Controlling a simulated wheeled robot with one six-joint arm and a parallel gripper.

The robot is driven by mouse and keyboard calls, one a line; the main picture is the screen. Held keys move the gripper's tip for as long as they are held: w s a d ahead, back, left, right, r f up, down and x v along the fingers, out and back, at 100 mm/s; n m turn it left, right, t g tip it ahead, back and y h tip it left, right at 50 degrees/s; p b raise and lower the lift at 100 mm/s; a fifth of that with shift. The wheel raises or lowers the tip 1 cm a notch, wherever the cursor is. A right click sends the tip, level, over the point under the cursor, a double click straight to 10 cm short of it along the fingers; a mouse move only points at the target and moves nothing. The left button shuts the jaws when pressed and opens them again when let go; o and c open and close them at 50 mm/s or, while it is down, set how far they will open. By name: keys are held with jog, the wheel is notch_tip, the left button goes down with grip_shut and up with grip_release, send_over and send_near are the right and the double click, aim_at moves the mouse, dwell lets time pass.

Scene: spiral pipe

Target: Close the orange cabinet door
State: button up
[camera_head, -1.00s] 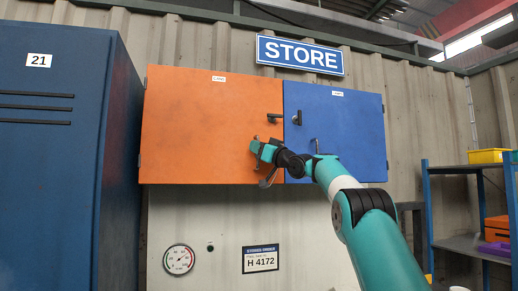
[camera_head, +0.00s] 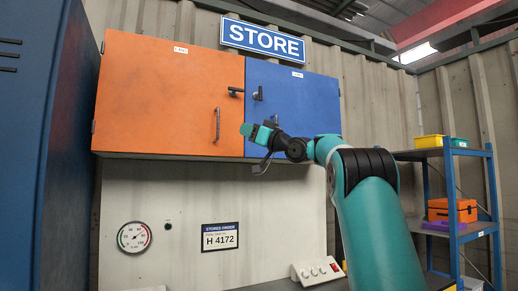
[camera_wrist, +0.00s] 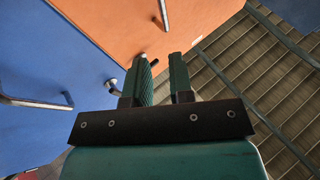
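My gripper (camera_head: 252,148) is in front of the cabinet's lower edge, near the seam between the doors. In the wrist view its two fingers (camera_wrist: 162,80) are apart with nothing between them. The orange door (camera_wrist: 125,25) and its handle (camera_wrist: 163,14) show beyond the fingertips, apart from them.
A tall blue locker (camera_head: 70,150) stands at the left. A shelf (camera_head: 445,153) with yellow, green and orange boxes is at the right. A gauge (camera_head: 134,237) and a sign (camera_head: 220,237) are on the panel below the cabinet. A white switch box (camera_head: 318,271) sits low.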

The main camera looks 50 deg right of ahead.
jog(key=b+v, duration=0.1)
jog(key=v, duration=0.3)
dwell(0.5)
jog(key=w+a+f+g+y+p, duration=0.1)
jog(key=w+a+f+g, duration=0.3)
jog(key=a, duration=0.5)
jog(key=w+a+f+g+p, duration=0.1)
jog(key=w+a+f+g, duration=0.1)
jog(key=a+f, duration=0.55)
jog(key=s+a+f+n+g+y, duration=0.1)
jog(key=s+a+f+g, duration=0.3)
jog(key=a, duration=0.5)
jog(key=s+a+f+g, duration=0.2)
jog(key=a+f, duration=0.4)
jog(key=a, duration=0.2)
jog(key=s+a+f+n+g, duration=0.1)
jog(key=s+a+f+g, duration=0.2)
jog(key=s, duration=0.6)
jog(key=s+a+f+n+g+h+p, duration=0.1)
jog(key=s+a+f+g, duration=0.2)
jog(key=s+f, duration=0.5)
jog(key=s+a+f+n+g+h+p, duration=0.1)
jog(key=s+a+f+g, duration=0.2)
jog(key=s+f, duration=0.3)
jog(key=s+g, duration=0.1)
jog(key=s, duration=0.4)
jog(key=shift+f+n, duration=0.25)
jog(key=shift+n, duration=0.15)
